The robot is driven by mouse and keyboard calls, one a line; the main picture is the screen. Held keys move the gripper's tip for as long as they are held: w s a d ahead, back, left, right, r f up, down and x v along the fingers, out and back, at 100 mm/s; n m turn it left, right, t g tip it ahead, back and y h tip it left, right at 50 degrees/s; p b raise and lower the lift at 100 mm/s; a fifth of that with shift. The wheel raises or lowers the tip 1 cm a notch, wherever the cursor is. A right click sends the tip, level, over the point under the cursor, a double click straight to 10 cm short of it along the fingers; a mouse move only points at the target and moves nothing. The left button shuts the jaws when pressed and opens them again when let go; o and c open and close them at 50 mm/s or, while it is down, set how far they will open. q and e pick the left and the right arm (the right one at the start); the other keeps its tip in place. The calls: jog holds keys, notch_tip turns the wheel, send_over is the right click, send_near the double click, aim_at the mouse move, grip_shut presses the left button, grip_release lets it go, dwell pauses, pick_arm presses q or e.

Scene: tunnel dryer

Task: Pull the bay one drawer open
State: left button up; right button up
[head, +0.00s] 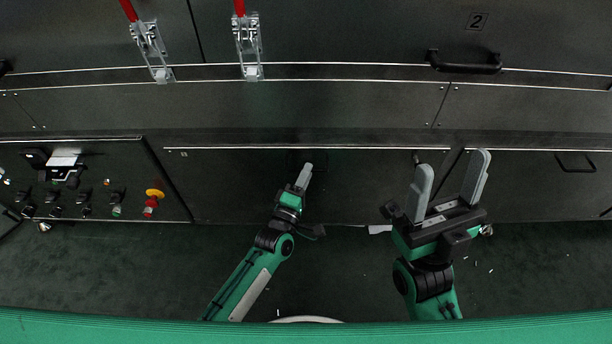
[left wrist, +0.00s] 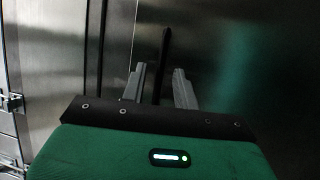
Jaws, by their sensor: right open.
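The lower middle drawer front (head: 220,185), a dark panel with a bright top edge, looks shut; I take it as the bay one drawer, though no number shows on it. Its handle is mostly hidden in the head view behind my left gripper (head: 306,172), which is at the drawer front. In the left wrist view a dark upright bar (left wrist: 164,45), likely this handle, shows between the two grey fingers of my left gripper (left wrist: 159,82). The fingers stand apart, with gaps beside the bar. My right gripper (head: 449,172) is open and empty, before the drawer's right end.
A control panel (head: 95,190) with knobs and a red-yellow button is at the left. Another lower front with a handle (head: 575,162) is at the right. Above are a dark handle (head: 465,66) under a "2" label (head: 477,21) and two red-handled clamps (head: 248,45).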

pick_arm(q)
jog(key=shift+w+d, duration=0.1)
jog(key=shift+w, duration=0.2)
grip_shut()
jog(key=shift+s, duration=0.1)
